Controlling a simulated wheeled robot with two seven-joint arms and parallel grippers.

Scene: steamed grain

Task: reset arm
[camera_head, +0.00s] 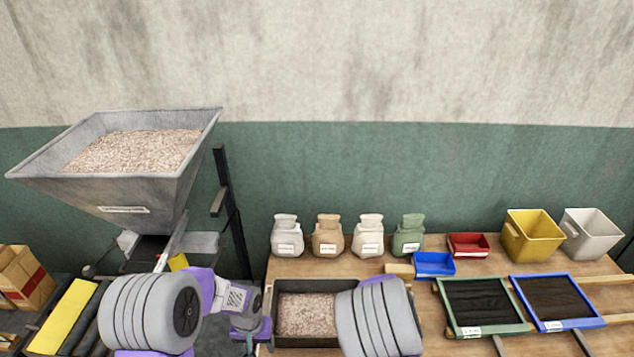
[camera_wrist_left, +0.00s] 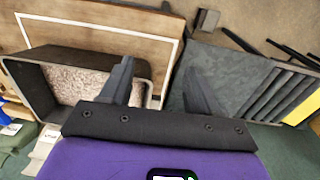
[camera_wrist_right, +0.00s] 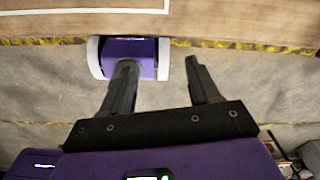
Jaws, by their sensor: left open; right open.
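My left gripper (camera_head: 252,333) is beside the left side of the dark grain bin (camera_head: 300,342) in the head view. In the left wrist view my left gripper (camera_wrist_left: 160,65) has its two fingers apart with nothing between them, and the bin (camera_wrist_left: 18,75) with pale grain lies to the left. My right gripper (camera_wrist_right: 161,62) also has its fingers apart and empty, over grey floor in front of a wooden table edge. In the head view it is hidden behind or below my right arm. That arm covers the bin's right part.
A metal hopper (camera_head: 150,185) full of grain stands at left.

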